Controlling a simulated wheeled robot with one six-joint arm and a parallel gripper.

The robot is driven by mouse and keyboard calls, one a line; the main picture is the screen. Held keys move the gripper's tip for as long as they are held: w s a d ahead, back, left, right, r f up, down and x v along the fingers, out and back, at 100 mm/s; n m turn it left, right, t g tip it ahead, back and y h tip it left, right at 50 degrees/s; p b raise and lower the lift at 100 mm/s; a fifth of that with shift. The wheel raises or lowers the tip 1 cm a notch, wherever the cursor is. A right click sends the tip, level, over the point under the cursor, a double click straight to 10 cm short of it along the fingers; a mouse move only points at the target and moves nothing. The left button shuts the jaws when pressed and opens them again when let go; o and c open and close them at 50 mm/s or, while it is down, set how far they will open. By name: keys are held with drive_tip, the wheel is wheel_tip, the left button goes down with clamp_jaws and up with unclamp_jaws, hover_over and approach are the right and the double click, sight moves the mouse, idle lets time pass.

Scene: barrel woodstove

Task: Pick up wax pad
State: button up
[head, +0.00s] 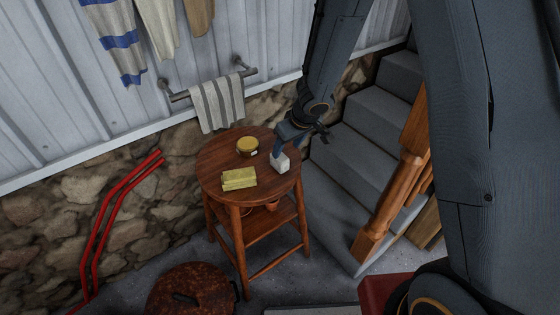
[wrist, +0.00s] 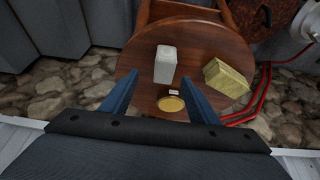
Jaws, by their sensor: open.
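Three small things lie on a round wooden table (head: 215,157): a pale grey-white block (head: 281,163), a yellow block (head: 239,180) and a round tin with a yellow top (head: 247,145). I cannot tell for sure which one is the wax pad. My gripper (head: 279,151) is open and empty above the table's right side, close to the white block. In the wrist view, the white block (wrist: 165,63) shows beyond the gap between the fingertips (wrist: 159,77). The tin (wrist: 171,103) shows between the fingers, and the yellow block (wrist: 226,78) lies outside the right finger.
A striped towel (head: 216,104) hangs on a wall rail behind the table. Grey steps (head: 370,135) with a wooden post (head: 390,200) rise at the right. A rusty barrel top (head: 190,291) stands in front, and red bent bars (head: 110,210) are at the left.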

sight(281, 157)
drive_tip(key=shift+a+f+b, duration=0.3)
drive_tip(key=shift+a+f, duration=0.15)
drive_tip(key=shift+f, duration=0.3)
drive_tip(key=shift+b+x, duration=2.15)
drive_tip(key=shift+x, duration=1.35)
drive_tip(key=shift+a, duration=0.1)
drive_tip(key=c, duration=1.1)
drive_tip(key=shift+r, duration=0.1)
wheel_tip(281, 157, up, 10)
drive_tip(key=p, duration=0.9)
drive_tip(key=shift+p, duration=0.3)
drive_tip(key=shift+o, duration=1.1)
drive_tip(key=shift+c, duration=0.8)
